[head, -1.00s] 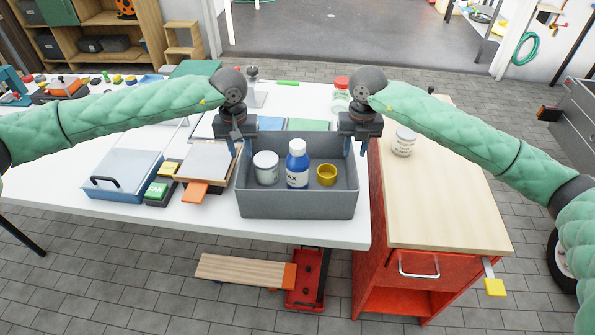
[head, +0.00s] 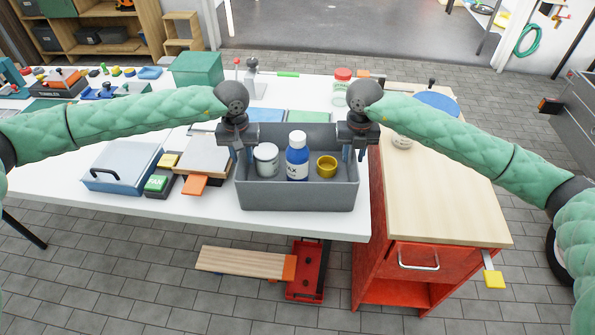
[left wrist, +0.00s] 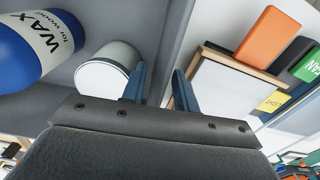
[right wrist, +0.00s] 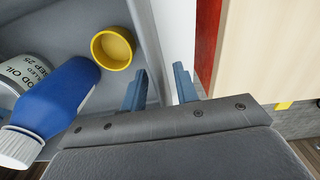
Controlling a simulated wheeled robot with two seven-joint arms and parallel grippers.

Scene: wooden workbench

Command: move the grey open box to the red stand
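The grey open box (head: 297,198) sits on the white table near its front edge. It holds a white-lidded tin (head: 266,160), a blue wax bottle (head: 297,163) and a yellow cup (head: 327,167). My left gripper (head: 240,153) is at the box's left wall, and my right gripper (head: 360,153) is at its right wall. In both wrist views the fingers are apart, one on each side of the wall's rim, with gaps showing. The red stand (head: 385,262), with a pale wooden top, is right of the table.
Left of the box are a blue-lidded case (head: 120,172), a green-labelled block (head: 157,185) and a wood-edged board (head: 203,155). The stand top's front is clear.

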